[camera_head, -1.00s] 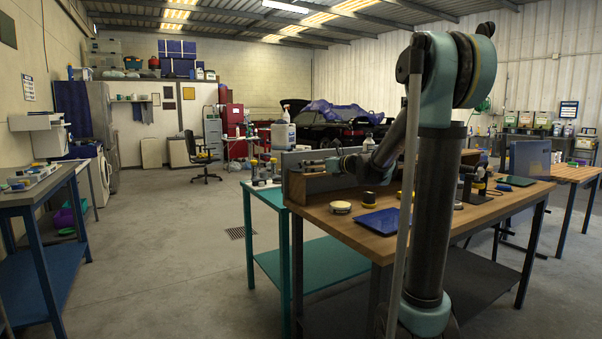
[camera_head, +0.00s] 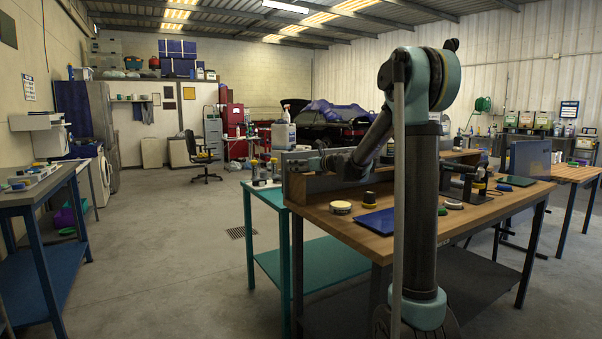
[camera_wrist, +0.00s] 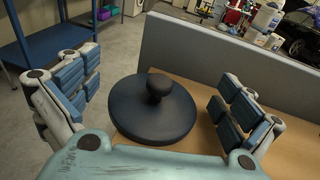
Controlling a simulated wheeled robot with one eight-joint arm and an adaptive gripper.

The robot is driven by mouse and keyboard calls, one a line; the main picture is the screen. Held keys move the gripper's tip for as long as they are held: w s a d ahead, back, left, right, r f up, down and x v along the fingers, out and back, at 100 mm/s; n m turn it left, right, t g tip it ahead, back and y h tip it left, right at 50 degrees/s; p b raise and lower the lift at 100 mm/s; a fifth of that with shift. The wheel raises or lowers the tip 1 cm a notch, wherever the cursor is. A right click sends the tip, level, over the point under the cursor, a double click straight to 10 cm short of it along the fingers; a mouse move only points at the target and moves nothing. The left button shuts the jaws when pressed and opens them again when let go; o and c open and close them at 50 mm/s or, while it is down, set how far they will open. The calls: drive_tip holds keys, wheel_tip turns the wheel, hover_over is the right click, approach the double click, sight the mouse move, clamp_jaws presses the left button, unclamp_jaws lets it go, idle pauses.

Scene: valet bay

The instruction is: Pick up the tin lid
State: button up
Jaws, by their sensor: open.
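A dark round lid with a knob (camera_wrist: 152,110), which looks like the tin lid, lies flat on a wooden surface in the wrist view. My gripper (camera_wrist: 157,97) is open, with one finger left of the lid and the other right of it. Neither finger appears to touch it. In the head view my gripper (camera_head: 308,163) is low over the raised wooden shelf at the bench's left end. The lid cannot be made out clearly there.
A grey panel (camera_wrist: 215,50) stands close behind the lid. On the wooden bench (camera_head: 350,228) are a pale round tin (camera_head: 340,208), a yellow-and-black item (camera_head: 369,199) and a blue flat item (camera_head: 377,221). A teal table (camera_head: 262,197) with bottles adjoins on the left.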

drive_tip(key=c, duration=0.9)
